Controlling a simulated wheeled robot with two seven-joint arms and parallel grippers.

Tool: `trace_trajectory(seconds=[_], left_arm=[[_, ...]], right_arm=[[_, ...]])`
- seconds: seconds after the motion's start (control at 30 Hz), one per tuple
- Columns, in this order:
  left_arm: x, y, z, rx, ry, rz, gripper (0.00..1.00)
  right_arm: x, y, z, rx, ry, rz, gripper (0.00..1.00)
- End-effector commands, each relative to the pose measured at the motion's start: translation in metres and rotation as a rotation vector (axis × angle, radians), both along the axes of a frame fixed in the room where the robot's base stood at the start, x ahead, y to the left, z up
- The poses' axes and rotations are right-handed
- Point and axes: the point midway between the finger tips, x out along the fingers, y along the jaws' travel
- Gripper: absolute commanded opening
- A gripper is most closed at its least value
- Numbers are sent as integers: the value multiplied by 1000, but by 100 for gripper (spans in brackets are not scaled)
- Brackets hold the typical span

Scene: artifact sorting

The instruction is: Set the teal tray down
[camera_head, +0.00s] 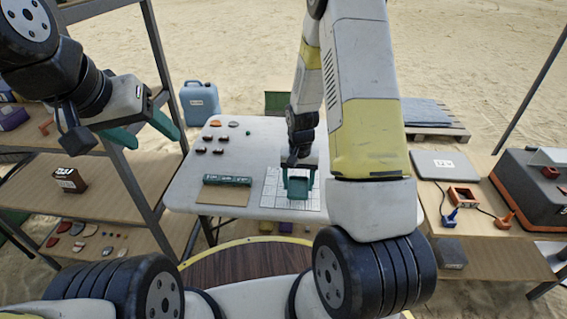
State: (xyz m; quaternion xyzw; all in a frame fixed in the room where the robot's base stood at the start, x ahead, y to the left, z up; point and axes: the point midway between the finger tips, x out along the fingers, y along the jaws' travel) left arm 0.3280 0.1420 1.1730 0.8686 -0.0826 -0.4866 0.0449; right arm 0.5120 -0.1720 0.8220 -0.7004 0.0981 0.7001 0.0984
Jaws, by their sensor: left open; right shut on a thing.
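The small teal tray (298,190) is at the white gridded sheet (272,199) on the light table (183,192). My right gripper (299,177) reaches down from above and is shut on it. The tray looks about level; I cannot tell whether it touches the sheet or hangs just above it. The gripper hides part of its far side. My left gripper (154,137) has teal fingers spread apart and empty, raised at the left in front of the shelf.
A long teal piece (227,181) lies on brown board (222,195) left of the sheet. Several small reddish pieces (202,150) sit at the table's back left. Shelves (107,185) stand left; a side table with a grey laptop-like slab (445,163) stands right.

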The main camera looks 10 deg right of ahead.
Motion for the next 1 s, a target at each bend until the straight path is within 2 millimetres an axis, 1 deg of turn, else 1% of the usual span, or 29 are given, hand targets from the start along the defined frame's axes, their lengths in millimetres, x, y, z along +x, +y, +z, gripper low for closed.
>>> trace_trajectory(seconds=[0.03,0.1,0.2,0.3,0.37,0.47,0.6,0.67,1.0], left_arm=[[0,0,0,0,0,0,62],[0,0,0,0,0,0,62],[0,0,0,0,0,0,62],[0,0,0,0,0,0,62],[0,0,0,0,0,0,62],[0,0,0,0,0,0,62],[0,0,0,0,0,0,62],[0,0,0,0,0,0,62],[0,0,0,0,0,0,62]], right_arm=[[15,2,-2,0,-2,-1,21],[31,4,-3,1,-1,-1,21],[47,6,-5,0,0,-2,21],[57,7,-6,0,0,-2,21],[59,8,-6,0,1,-2,21],[59,8,-13,0,2,-2,21],[59,8,-33,0,3,0,21],[59,8,-39,0,2,0,21],[59,8,-43,0,1,-1,21]])
